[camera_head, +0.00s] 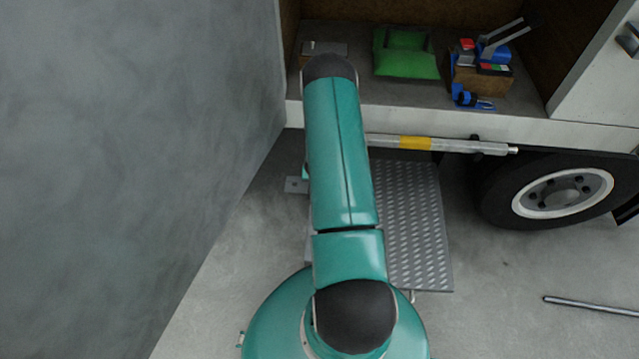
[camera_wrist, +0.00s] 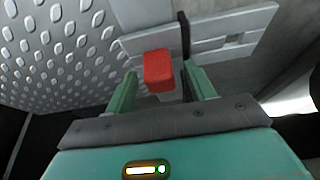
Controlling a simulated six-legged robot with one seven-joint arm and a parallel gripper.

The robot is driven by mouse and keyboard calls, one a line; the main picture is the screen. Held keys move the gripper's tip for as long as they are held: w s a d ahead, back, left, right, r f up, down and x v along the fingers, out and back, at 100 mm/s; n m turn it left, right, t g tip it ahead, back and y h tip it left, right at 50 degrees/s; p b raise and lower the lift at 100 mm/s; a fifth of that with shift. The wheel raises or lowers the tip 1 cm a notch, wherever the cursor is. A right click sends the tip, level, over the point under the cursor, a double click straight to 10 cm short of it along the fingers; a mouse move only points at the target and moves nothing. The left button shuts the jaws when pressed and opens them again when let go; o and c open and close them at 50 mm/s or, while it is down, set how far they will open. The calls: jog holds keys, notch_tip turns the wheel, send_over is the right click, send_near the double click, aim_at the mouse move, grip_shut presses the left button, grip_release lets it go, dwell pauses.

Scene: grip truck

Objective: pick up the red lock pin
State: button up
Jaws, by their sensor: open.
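The red lock pin (camera_wrist: 158,71) shows in the wrist view as a red block close in front of my gripper (camera_wrist: 160,88). My gripper is open, with one green finger on each side of the pin. The pin appears to lie between the fingertips, with gaps on both sides; I cannot tell how deep between them it is. A grey metal bracket or plate with slots (camera_wrist: 215,40) is behind the pin. In the head view my arm hides the pin and most of my gripper.
A diamond-plate step (camera_head: 415,220) hangs below the truck bed (camera_head: 360,92). A green bag (camera_head: 407,62) and a box with tools (camera_head: 482,80) stand on the bed. A wheel (camera_head: 560,190) is at right, a grey rod (camera_head: 595,306) lies on the floor, and a grey panel (camera_head: 130,150) fills the left.

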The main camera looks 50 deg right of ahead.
jog(key=shift+f, duration=0.1)
jog(key=shift+c, duration=0.2)
jog(key=shift+d, duration=0.1)
jog(key=c, duration=1)
jog(key=shift+c, duration=0.2)
jog(key=shift+w+r, duration=0.1)
jog(key=shift+r, duration=0.6)
notch_tip(320, 180, up, 5)
jog(key=shift+r, duration=0.2)
jog(key=s+a, duration=1.1)
jog(key=a, duration=0.3)
jog(key=shift+s+r, duration=0.15)
jog(key=shift+r, duration=2.7)
